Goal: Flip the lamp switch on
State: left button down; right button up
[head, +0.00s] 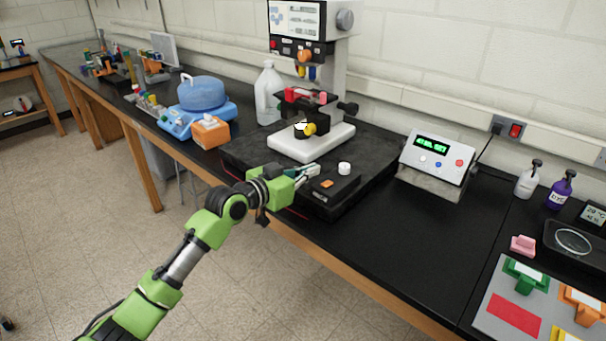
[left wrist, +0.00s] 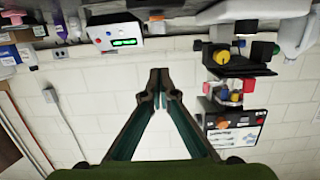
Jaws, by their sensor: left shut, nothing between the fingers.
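A small black box (head: 335,193) sits at the front of a dark slab on the bench. It carries an orange rocker (head: 327,184), which looks like the lamp switch, and a white knob (head: 344,168). I cannot tell the rocker's position. My left gripper (head: 315,170) is shut and empty, its tips just left of and behind the orange rocker, seemingly a little above the box. The shut fingertips (left wrist: 160,88) also show in the left wrist view, which is upside down and does not clearly show the rocker. My right gripper is not in view.
A microscope-like instrument (head: 312,140) stands behind the box and also shows in the left wrist view (left wrist: 236,95). A grey control unit (head: 437,160) stands to the right. An orange tissue box (head: 210,132) is at left. Black bench (head: 390,235) is clear at front right.

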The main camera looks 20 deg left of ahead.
pick_arm(q)
jog(key=v, duration=0.3)
jog(key=shift+w+r, duration=0.1)
jog(key=shift+r, duration=0.2)
jog(key=shift+f, duration=0.1)
